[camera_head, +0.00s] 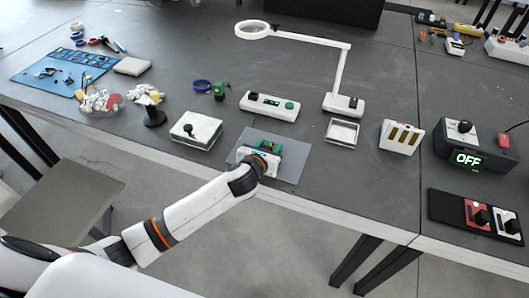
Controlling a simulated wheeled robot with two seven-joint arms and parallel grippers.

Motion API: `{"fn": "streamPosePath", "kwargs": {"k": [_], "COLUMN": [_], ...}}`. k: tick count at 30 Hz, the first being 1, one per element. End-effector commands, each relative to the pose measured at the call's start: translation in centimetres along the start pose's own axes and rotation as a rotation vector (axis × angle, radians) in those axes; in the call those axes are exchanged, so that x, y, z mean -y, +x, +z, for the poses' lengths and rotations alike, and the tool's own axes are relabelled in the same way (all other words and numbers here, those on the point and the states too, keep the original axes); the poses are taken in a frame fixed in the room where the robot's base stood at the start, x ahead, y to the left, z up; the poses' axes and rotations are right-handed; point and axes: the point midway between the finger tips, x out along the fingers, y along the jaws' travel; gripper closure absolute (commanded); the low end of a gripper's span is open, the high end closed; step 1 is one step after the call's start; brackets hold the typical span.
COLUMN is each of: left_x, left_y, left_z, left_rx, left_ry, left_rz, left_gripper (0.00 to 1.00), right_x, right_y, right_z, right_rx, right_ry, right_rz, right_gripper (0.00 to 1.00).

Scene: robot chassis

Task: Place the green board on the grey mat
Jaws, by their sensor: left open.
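The grey mat (290,170) lies flat near the front edge of the dark table. The green board (276,147) is over the mat and partly hidden by my left gripper. My left gripper (262,155) is open, right at the board and above the mat. I cannot tell if its fingers touch the board, or if the board lies fully flat on the mat. My right gripper is not in view.
A white box with a black knob (196,130) stands left of the mat. Behind it is a white device with a green button (269,106). A blue mat (30,71) with tools lies far left.

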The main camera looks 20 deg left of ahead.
Motion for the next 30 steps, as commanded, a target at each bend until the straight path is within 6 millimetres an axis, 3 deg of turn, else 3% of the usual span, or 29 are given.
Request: {"fn": "streamPosePath", "kwargs": {"k": [5,18,23,30], "left_x": [0.0,0.0,0.0,0.0], "left_y": [-2.3,-10.6,-11.8,-12.0], "left_z": [0.0,0.1,0.0,0.0], "left_rx": [0.000,0.002,0.000,0.000], "left_ry": [0.001,0.001,-0.001,-0.002], "left_rz": [0.002,0.001,0.000,-0.001], "left_gripper": [0.59,0.59,0.59,0.59], "right_x": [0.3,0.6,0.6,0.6], "right_y": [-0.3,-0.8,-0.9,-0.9], "right_z": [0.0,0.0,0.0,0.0], "right_rx": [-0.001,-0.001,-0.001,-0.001], "right_ry": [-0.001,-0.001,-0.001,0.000], "right_rz": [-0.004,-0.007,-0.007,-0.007], "right_gripper": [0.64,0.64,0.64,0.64]}}
